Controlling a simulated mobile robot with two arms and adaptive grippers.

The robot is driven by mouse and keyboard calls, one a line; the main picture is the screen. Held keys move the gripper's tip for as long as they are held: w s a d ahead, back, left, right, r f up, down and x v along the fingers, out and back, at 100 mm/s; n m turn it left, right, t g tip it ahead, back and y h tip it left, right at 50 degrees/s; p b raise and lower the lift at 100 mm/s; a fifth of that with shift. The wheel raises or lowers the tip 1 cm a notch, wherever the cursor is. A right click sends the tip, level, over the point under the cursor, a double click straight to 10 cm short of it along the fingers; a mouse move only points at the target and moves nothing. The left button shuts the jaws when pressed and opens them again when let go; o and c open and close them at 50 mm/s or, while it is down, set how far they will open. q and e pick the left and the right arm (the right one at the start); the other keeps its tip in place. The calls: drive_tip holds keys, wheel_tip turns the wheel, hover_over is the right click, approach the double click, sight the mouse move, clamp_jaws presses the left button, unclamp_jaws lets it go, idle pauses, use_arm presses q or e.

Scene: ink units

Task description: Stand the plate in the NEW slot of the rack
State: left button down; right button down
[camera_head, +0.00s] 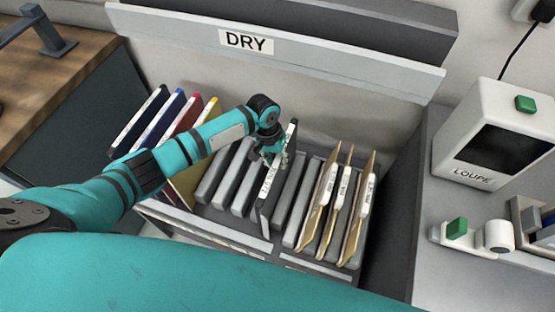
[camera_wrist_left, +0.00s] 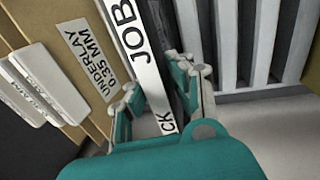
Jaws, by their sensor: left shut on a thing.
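My left gripper (camera_head: 272,160) is shut on a thin dark plate with a white label strip (camera_head: 268,184), above the middle of the rack. In the left wrist view the strip (camera_wrist_left: 136,45) reads "JOB" and ends in "CK", and the fingers (camera_wrist_left: 160,100) sit on either side of the plate. The plate is upright and slightly tilted. Its lower end is among the grey dividers of the rack (camera_head: 215,232); whether it is seated in a slot I cannot tell. White strips run along the rack's front, but no NEW label is legible. My right gripper is not in view.
Black, blue, red and yellow-edged plates (camera_head: 175,125) stand at the rack's left. Several tan sheets with white tags (camera_head: 345,205) stand at its right; one label (camera_wrist_left: 95,58) reads "UNDERLAY 0.35 MM". A DRY shelf (camera_head: 300,50) is behind, a LOUPE box (camera_head: 465,155) right.

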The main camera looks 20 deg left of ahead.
use_arm(q)
drive_tip(key=c, duration=1.1)
unclamp_jaws()
drive_tip(key=shift+f, duration=0.1)
wheel_tip(320, 180, up, 12)
drive_tip(key=a, duration=0.2)
wheel_tip(320, 180, up, 5)
drive_tip(key=p, duration=0.6)
drive_tip(key=shift+f, duration=0.1)
